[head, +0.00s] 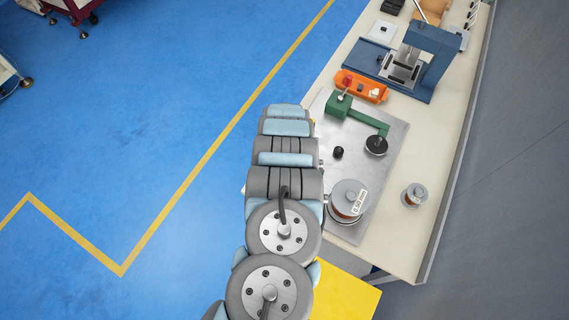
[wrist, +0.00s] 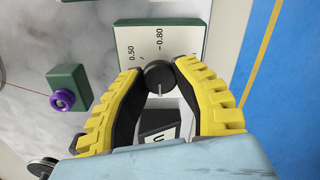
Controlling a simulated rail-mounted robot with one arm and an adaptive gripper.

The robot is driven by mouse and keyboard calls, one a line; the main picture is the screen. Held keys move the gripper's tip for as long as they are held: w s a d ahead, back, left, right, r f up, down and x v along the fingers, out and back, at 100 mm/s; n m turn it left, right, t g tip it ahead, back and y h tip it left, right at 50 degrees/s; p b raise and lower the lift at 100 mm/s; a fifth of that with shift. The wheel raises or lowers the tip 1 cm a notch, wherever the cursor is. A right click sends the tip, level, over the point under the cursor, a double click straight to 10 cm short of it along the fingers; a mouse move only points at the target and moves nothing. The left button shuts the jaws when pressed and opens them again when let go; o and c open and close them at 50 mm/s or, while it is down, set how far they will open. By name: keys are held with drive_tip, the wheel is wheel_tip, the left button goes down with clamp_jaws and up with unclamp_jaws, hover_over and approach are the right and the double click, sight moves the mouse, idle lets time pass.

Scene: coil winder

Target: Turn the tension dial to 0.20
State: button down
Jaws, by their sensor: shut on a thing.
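The tension dial (wrist: 157,78) is a round black knob in the wrist view, with a white pointer line toward the bottom of the picture. It sits at the edge of a pale scale plate (wrist: 185,45) marked 0.50 and 0.80, both printed sideways; other marks are hidden. My gripper (wrist: 159,72) has yellow-backed fingers with dark pads, closed around the dial from both sides. In the head view my arm hides the dial and the gripper.
A green block with a purple ring (wrist: 62,99) is left of the fingers. On the bench stand a labelled copper spool (head: 348,197), a smaller spool (head: 414,194), a green arm (head: 358,117), an orange tray (head: 374,95) and a blue press (head: 430,55).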

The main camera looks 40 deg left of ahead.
idle(0.4)
drive_tip(key=c, duration=0.7)
unclamp_jaws()
drive_tip(key=shift+w+a+r, duration=0.1)
drive_tip(key=shift+w+r, duration=0.05)
drive_tip(key=shift+r, duration=1.5)
wheel_tip(320, 180, up, 9)
drive_tip(key=shift+f, duration=0.15)
